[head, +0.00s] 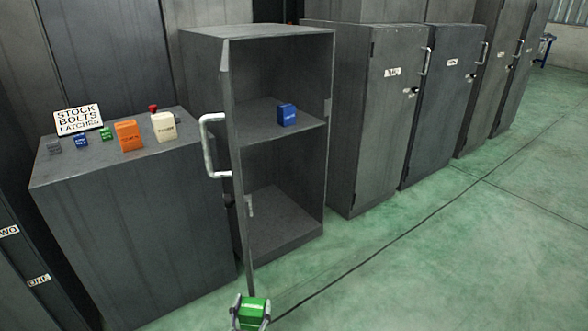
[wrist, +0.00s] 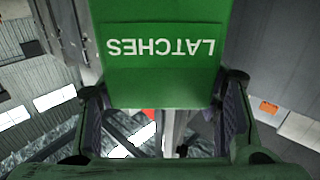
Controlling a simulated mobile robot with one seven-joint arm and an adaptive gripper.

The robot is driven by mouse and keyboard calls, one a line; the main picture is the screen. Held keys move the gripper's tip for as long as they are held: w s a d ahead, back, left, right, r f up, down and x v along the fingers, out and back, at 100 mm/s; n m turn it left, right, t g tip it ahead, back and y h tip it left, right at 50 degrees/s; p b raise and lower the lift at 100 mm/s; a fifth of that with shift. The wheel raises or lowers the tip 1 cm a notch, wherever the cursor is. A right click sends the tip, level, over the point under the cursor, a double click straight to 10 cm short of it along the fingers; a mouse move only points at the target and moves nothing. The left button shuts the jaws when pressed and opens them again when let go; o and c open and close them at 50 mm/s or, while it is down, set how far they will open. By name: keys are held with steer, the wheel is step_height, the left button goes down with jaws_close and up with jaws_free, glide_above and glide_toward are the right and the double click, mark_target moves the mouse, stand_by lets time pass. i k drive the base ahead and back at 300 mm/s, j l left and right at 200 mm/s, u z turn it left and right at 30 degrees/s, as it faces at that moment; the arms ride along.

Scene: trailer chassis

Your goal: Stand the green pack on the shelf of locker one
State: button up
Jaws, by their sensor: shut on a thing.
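The green pack (head: 252,311) is held in my gripper (head: 250,314) at the bottom of the head view. In the wrist view the green pack (wrist: 165,60) fills the upper middle, with the word LATCHES upside down on its face. The fingers of my gripper (wrist: 165,115) are on both sides of it. An open locker (head: 280,140) stands ahead, its door swung out towards me with a pale handle (head: 210,147). Its shelf (head: 262,118) carries a blue pack (head: 287,115) towards the right. The open locker's number is not readable.
A low cabinet (head: 140,210) at left carries a STOCK BOLTS LATCHES sign (head: 78,119), an orange pack (head: 128,136), a cream pack (head: 164,127) and several small packs. Shut lockers (head: 375,120) line the right. The green floor (head: 450,260) at right is clear.

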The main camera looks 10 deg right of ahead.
mark_target(263, 130)
steer(key=i+l+u, duration=0.1)
steer(key=l, duration=0.45)
steer(key=i+l, duration=0.7)
steer(key=i+j+u, duration=0.05)
